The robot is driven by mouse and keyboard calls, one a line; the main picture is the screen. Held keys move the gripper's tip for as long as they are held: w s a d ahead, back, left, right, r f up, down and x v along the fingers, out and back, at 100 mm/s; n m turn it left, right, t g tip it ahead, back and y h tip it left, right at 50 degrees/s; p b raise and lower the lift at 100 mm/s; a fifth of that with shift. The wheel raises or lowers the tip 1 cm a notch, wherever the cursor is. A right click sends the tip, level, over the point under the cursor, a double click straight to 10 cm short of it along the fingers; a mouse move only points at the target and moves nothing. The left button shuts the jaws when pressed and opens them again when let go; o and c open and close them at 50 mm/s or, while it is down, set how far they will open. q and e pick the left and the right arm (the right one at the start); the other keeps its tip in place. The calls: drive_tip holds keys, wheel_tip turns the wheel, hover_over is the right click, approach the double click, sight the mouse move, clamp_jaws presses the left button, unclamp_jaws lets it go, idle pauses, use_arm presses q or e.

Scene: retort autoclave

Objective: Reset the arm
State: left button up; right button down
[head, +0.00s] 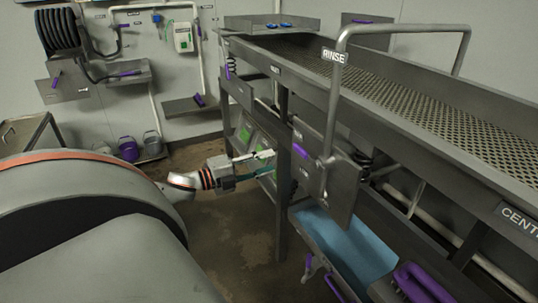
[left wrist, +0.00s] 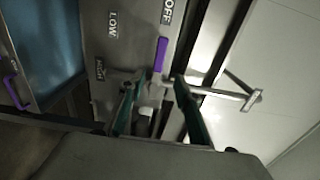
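My left gripper (head: 268,162) reaches in from the left in the head view, on a white and grey wrist with orange rings. Its fingertips are near a dark upright post of the long rinse bench. In the left wrist view the two greenish fingers of this gripper (left wrist: 160,95) stand apart with nothing clearly held between them. Beyond them is a grey control panel (left wrist: 105,55) with LOW and OFF labels and a purple lever (left wrist: 160,54). The panel also shows in the head view (head: 331,188). My right gripper is not in view.
The bench with its perforated top (head: 430,95) and a bent rail (head: 400,29) fills the right side. A blue-lined tray (head: 345,247) is under it. Buckets (head: 128,149) stand by the back wall, below a hose reel (head: 60,33). The floor between is mostly clear.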

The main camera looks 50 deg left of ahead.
use_arm(q)
drive_tip(key=s+d+f+n+g+y, duration=0.1)
drive_tip(key=s+d+f+n, duration=0.15)
drive_tip(key=f, duration=0.45)
drive_tip(key=s+d+f+n+y, duration=0.1)
drive_tip(key=s+d+f+n, duration=0.1)
drive_tip(key=d+f+n, duration=0.3)
drive_tip(key=s+d+f+n+g+y, duration=0.1)
drive_tip(key=s+d+f+n, duration=0.15)
drive_tip(key=f, duration=0.55)
drive_tip(key=s+d+f+n+g, duration=0.1)
drive_tip(key=s+d+f+n, duration=0.1)
drive_tip(key=d, duration=0.6)
drive_tip(key=s+d+f+n+g, duration=0.2)
drive_tip(key=s+d+f, duration=0.2)
drive_tip(key=d, duration=0.4)
drive_tip(key=s+d+f+n+g, duration=0.1)
drive_tip(key=s+d+f+n, duration=0.2)
drive_tip(key=d, duration=0.5)
drive_tip(key=shift+d+f+g+h, duration=0.15)
drive_tip(key=shift+f+g+h, duration=0.2)
drive_tip(key=shift+f, duration=0.55)
